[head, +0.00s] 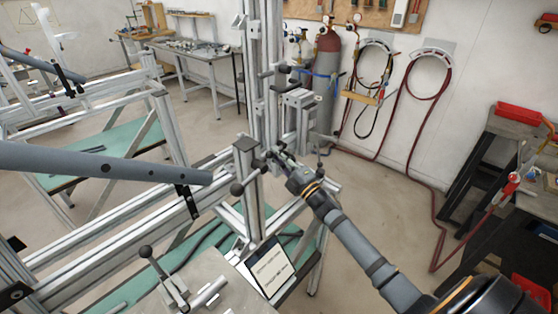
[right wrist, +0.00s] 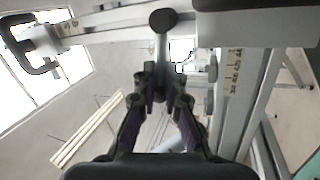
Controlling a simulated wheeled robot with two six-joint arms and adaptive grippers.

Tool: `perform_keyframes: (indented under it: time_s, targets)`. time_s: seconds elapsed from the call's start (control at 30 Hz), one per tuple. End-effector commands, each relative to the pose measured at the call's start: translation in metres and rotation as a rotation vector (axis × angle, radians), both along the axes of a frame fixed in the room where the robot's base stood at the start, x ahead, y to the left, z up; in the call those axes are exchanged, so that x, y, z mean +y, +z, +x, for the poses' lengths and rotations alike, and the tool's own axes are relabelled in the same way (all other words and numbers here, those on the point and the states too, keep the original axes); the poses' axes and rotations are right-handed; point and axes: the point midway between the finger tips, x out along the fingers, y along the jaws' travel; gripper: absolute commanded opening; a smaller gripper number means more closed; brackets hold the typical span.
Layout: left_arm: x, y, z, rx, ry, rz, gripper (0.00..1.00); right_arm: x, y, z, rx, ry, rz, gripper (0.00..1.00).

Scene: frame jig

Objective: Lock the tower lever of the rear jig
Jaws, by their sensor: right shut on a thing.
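The jig's aluminium tower (head: 250,200) stands upright in the middle of the head view. My right gripper (head: 277,158) reaches it from the lower right and is at its side. In the right wrist view my right gripper (right wrist: 161,82) is shut on the tower lever (right wrist: 161,50), a grey stem with a dark round end. The fingers close around the stem's near part. In the head view the held part is small and mostly hidden by the fingers. My left gripper is not in view.
A blue-grey tube (head: 100,165) runs in from the left to near the tower. Another lever with a black knob (head: 146,252) stands on the front plate. A tablet-like panel (head: 268,268) leans below.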

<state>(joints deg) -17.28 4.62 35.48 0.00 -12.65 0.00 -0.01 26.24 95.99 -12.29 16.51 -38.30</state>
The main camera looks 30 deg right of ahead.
Motion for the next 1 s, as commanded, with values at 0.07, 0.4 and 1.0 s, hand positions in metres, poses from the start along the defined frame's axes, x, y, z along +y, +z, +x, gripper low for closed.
perform_keyframes:
  time_s: [0.07,0.4,1.0]
  targets:
    - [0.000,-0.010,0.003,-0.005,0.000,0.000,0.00,0.002,-0.003,-0.001,-0.022,0.005,-0.038,0.00]
    - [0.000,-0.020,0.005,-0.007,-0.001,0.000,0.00,0.002,-0.009,-0.001,-0.047,0.004,-0.123,0.00]
    - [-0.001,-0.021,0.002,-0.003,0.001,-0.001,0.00,0.002,-0.012,-0.002,-0.045,0.004,-0.131,0.28]
